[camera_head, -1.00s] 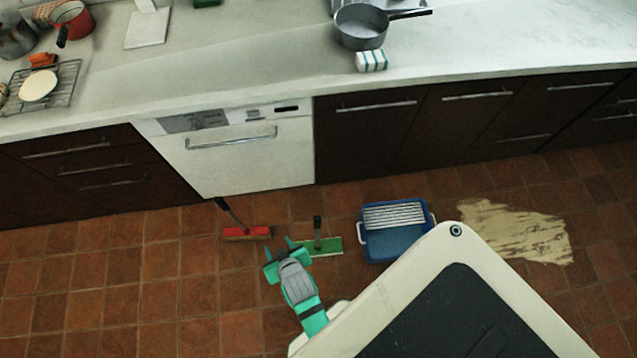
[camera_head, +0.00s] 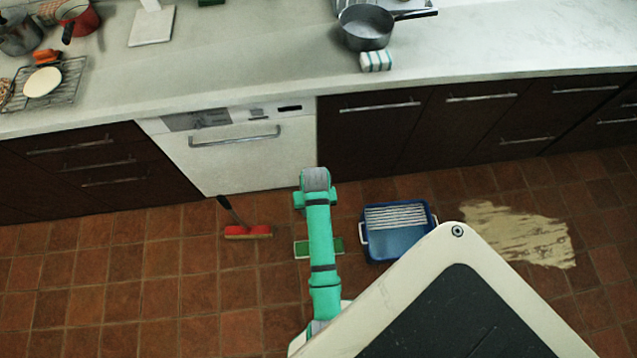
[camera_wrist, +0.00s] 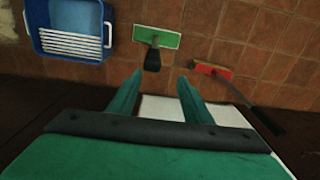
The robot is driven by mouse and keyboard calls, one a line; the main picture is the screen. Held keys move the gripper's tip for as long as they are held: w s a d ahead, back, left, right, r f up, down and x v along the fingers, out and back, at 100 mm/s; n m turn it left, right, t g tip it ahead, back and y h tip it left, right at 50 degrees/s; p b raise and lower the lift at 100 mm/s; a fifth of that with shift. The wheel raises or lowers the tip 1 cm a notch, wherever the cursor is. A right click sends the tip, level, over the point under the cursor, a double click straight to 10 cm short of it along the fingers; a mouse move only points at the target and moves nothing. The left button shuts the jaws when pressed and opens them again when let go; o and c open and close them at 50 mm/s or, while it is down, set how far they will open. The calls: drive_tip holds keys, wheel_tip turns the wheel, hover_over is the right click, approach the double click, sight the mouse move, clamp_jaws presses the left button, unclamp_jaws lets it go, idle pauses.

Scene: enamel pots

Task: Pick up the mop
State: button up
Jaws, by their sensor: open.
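A green flat-headed tool (camera_head: 302,250) with a short dark handle, which looks like the mop, lies on the tiled floor. It also shows in the wrist view (camera_wrist: 158,37), its dark handle pointing toward my gripper. A red-headed tool (camera_head: 247,231) with a longer dark handle rests to its left, close to the white appliance; it shows at right in the wrist view (camera_wrist: 212,70). My gripper (camera_wrist: 160,76) is open and empty, with both fingers apart and the green tool's handle end showing just beyond them. In the head view my arm hides part of the green tool.
A blue bucket (camera_head: 399,250) with a white ribbed grate stands right of the green tool. A pale spill (camera_head: 515,235) lies farther right. The white-fronted appliance (camera_head: 235,160) and dark cabinets stand behind, under a counter (camera_head: 250,60). The floor at left is clear.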

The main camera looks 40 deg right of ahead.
drive_tip(key=shift+s+d+f, duration=0.3)
drive_tip(key=shift+s+f, duration=0.05)
drive_tip(key=shift+s, duration=0.15)
drive_tip(key=shift+s+d+f, duration=0.25)
drive_tip(key=shift+s+f, duration=0.1)
drive_tip(key=shift+s, duration=0.1)
wheel_tip(320, 180, down, 4)
drive_tip(key=shift+r, duration=0.2)
drive_tip(key=shift+a+f, duration=0.15)
drive_tip(key=shift+f, duration=1.45)
drive_tip(key=shift+a+f, duration=0.1)
drive_tip(key=shift+f, duration=1.5)
drive_tip(key=shift+c, duration=0.3)
clamp_jaws()
